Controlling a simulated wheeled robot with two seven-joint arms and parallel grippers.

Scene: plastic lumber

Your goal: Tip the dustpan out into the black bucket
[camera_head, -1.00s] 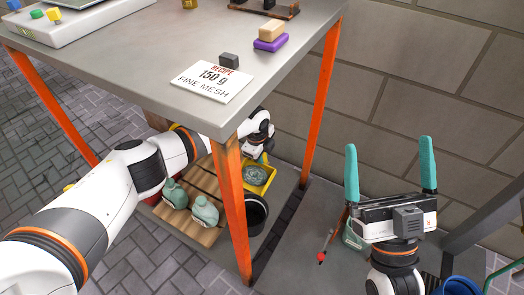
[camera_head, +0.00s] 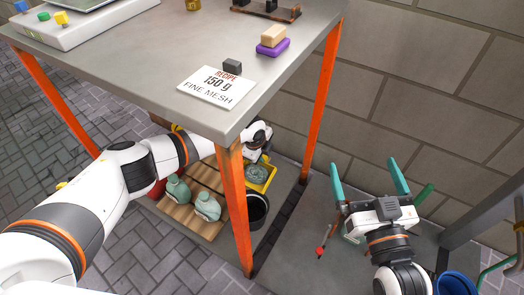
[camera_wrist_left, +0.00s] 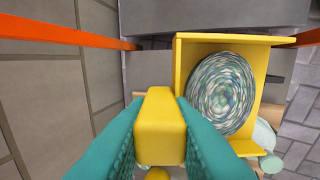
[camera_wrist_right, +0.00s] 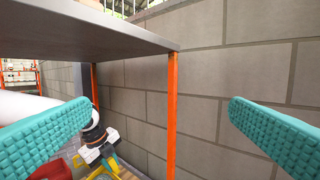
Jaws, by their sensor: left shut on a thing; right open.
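The yellow dustpan (camera_head: 268,185) is under the table in the head view, beside and slightly above the rim of the black bucket (camera_head: 257,212). A round mass of mottled green, blue and white bits (camera_wrist_left: 221,93) lies in the pan. My left gripper (camera_head: 257,157) is under the table, shut on the yellow handle (camera_wrist_left: 160,125), as the left wrist view shows. The bucket is partly hidden behind the orange table leg, and I cannot make it out in the left wrist view. My right gripper (camera_head: 364,182) is open and empty, right of the table.
An orange table leg (camera_head: 233,205) stands close in front of the bucket. Green-grey jugs (camera_head: 207,205) stand on a wooden pallet (camera_head: 187,222) to the left. A blue bucket (camera_head: 458,284) is at the lower right. A brick wall (camera_head: 430,80) runs behind.

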